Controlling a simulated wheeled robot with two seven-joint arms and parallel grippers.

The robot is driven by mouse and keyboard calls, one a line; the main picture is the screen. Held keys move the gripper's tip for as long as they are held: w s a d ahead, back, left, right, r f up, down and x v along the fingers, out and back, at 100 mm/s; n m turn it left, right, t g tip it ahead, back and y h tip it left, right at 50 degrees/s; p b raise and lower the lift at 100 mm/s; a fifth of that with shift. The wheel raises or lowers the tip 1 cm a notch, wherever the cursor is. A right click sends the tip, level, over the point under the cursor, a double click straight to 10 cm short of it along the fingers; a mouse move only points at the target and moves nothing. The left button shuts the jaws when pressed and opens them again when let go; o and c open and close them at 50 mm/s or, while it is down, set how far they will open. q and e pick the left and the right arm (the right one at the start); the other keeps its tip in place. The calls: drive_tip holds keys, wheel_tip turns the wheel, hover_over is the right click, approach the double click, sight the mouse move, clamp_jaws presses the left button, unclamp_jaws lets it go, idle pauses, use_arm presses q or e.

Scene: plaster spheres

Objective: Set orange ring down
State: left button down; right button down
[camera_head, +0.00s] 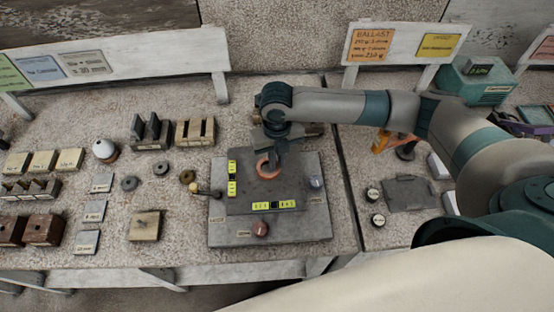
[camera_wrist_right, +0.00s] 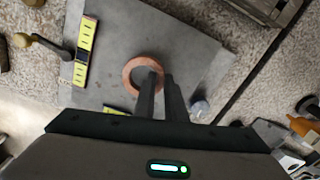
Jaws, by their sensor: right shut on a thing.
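The orange ring (camera_head: 268,168) is over the middle of a raised dark plate (camera_head: 240,200) on a grey slab (camera_head: 225,233). My right gripper (camera_head: 276,158) comes down from above and is shut on the right side of the ring. The right wrist view shows the ring (camera_wrist_right: 138,75) at the fingertips (camera_wrist_right: 158,88), with the plate (camera_wrist_right: 150,35) behind it. I cannot tell whether the ring touches the plate. My left gripper is not in view.
Yellow labels (camera_head: 274,206), a reddish knob (camera_head: 261,229), a grey knob (camera_head: 316,183) and a lever with a pale ball (camera_head: 194,187) surround the plate. Washers (camera_head: 161,168), blocks (camera_head: 145,225) and a white ball (camera_head: 105,150) lie left. A green scale (camera_head: 483,80) stands right.

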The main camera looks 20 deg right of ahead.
drive_tip(key=shift+f, duration=0.65)
drive_tip(key=c, duration=1.7)
unclamp_jaws()
drive_tip(key=shift+r+p, duration=0.8)
drive_tip(key=shift+r, duration=1.2)
